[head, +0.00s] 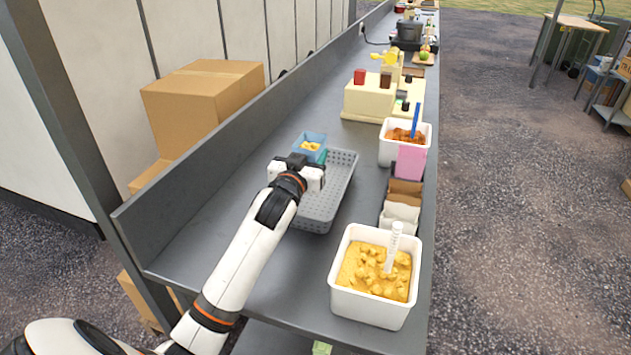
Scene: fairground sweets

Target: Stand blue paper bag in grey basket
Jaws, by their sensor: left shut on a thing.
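The blue paper bag (312,139) is upright and open at the top, with yellow pieces inside. It is at the far left end of the grey basket (343,184). My left gripper (301,164) is shut on the bag from the near side and hides its lower part. I cannot tell whether the bag's base touches the basket floor. The grey basket is a low perforated tray lying on the metal counter, partly covered by my left arm. The rest of it looks empty. My right gripper is not in view.
A white tub of yellow pieces with a white scoop (372,281) stands at the near right. Paper bags (401,206), a pink bag (411,162) and a white tub with a blue-handled scoop (390,152) line the right edge. A cream dispenser (368,101) stands beyond.

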